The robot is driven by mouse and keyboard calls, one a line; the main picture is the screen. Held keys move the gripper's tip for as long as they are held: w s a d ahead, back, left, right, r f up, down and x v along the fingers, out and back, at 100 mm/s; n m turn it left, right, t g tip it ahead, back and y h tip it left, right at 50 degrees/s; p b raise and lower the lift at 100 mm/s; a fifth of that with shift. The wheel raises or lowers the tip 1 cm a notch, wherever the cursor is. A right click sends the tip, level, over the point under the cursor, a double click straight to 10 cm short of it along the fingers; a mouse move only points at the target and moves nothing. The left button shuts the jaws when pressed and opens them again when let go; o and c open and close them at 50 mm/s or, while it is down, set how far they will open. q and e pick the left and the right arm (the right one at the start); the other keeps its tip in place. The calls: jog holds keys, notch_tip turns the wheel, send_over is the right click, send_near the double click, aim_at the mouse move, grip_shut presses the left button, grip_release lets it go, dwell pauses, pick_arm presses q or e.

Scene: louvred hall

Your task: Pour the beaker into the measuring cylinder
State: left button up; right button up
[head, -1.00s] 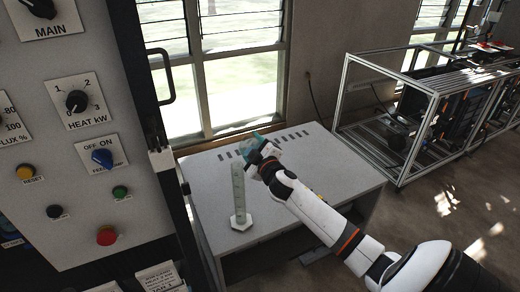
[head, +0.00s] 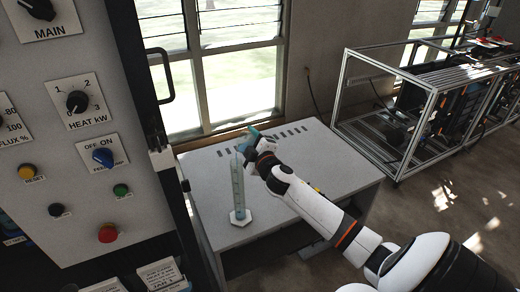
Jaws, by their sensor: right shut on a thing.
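The measuring cylinder (head: 238,188) stands upright on its white base on the grey table, left of the table's middle. It is tall, clear and tinted blue along its length. My right gripper (head: 253,142) is shut on the beaker (head: 249,136), a small blue-teal vessel. It holds the beaker tilted above and just right of the cylinder's top. The gripper hides part of the beaker, and I cannot tell whether its lip touches the cylinder. My left gripper is not in view.
The grey table (head: 308,187) has a row of dark slots (head: 262,142) at its back and free room around the cylinder. A control panel (head: 60,130) with knobs and buttons stands close on the left. A metal frame rack (head: 400,135) stands to the right. Windows are behind.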

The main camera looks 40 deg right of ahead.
jog(key=shift+r, duration=0.1)
jog(key=shift+a+r+n+p, duration=0.1)
jog(key=shift+r+n+p, duration=0.15)
jog(key=shift+n+p, duration=0.15)
jog(key=shift+r+n, duration=0.1)
jog(key=shift+n, duration=0.3)
jog(key=shift+a, duration=0.1)
jog(key=shift+a+r+n+p, duration=0.15)
jog(key=shift+r+n+p, duration=0.2)
jog(key=shift+n+p, duration=0.35)
jog(key=shift+w+a+r+n, duration=0.1)
jog(key=shift+n, duration=0.6)
